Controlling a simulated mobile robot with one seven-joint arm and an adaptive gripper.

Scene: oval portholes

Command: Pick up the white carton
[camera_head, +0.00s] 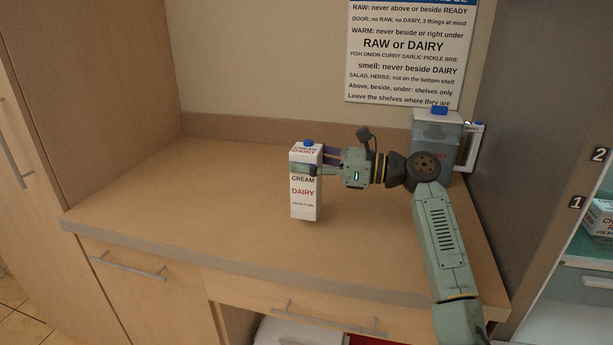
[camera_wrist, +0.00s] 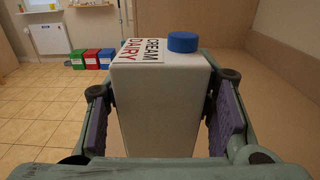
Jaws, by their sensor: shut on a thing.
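The white carton (camera_head: 305,199) has a blue cap and a label reading CREAM DAIRY. It is upright at the middle of the wooden counter (camera_head: 230,220). My gripper (camera_head: 318,163) reaches it from the right and is shut on its upper part. In the wrist view the carton (camera_wrist: 160,95) sits between the two purple-padded fingers of my gripper (camera_wrist: 162,118). I cannot tell whether its base touches the counter or is slightly above it.
A rules sign (camera_head: 410,50) hangs on the wall. Open shelves (camera_head: 585,250) with numbers are at right. The counter's left side is clear.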

